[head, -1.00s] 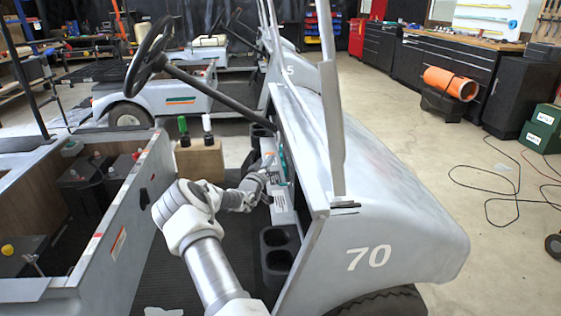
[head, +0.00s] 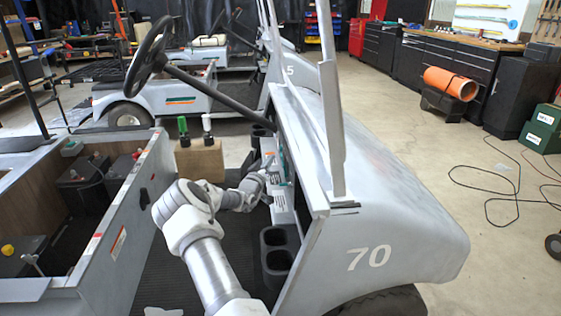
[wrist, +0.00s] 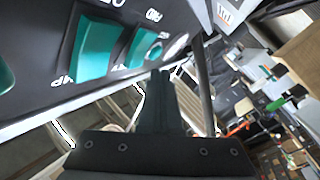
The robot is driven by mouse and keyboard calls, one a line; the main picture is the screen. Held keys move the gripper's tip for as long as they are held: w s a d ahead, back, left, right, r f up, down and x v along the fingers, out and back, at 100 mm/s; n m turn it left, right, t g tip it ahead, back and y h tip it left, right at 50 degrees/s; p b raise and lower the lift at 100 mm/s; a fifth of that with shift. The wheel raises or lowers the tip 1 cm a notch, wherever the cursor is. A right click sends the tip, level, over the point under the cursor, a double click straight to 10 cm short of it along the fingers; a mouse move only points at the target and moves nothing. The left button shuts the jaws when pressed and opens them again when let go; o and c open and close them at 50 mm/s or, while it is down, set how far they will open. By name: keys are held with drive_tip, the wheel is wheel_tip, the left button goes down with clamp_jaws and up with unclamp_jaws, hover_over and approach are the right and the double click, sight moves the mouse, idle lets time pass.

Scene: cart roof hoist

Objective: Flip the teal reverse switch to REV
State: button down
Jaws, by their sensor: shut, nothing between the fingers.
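In the wrist view a dark panel carries teal rocker switches. The one nearest my gripper is the teal reverse switch (wrist: 141,45), with an upside-down label by its top that seems to read FWD. Its lower end lies close to my fingertips, and I cannot tell whether they touch it. No REV label can be read. My gripper (wrist: 160,80) is shut and empty, just below the panel. In the head view my gripper (head: 266,163) is small at the cart's dashboard, beside a teal patch (head: 283,165) that is too small to read.
Another teal rocker (wrist: 92,47) sits left of it, and a round light fitting (wrist: 177,46) to its right. The steering wheel (head: 150,55) and its column stand beyond my arm. Cup holders (head: 277,250) and the grey cowl (head: 390,190) are nearer. An open bin with batteries (head: 82,185) is left.

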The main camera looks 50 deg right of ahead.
drive_tip(key=shift+s+d+r, duration=0.2)
drive_tip(key=shift+s+d, duration=0.45)
drive_tip(key=shift+d, duration=0.15)
idle(0.9)
drive_tip(key=w+a+f+b, duration=0.1)
drive_tip(key=w+a+b, duration=0.3)
drive_tip(key=a, duration=0.1)
drive_tip(key=shift+w+a, duration=0.2)
drive_tip(key=shift+w, duration=0.1)
idle(0.4)
idle(0.4)
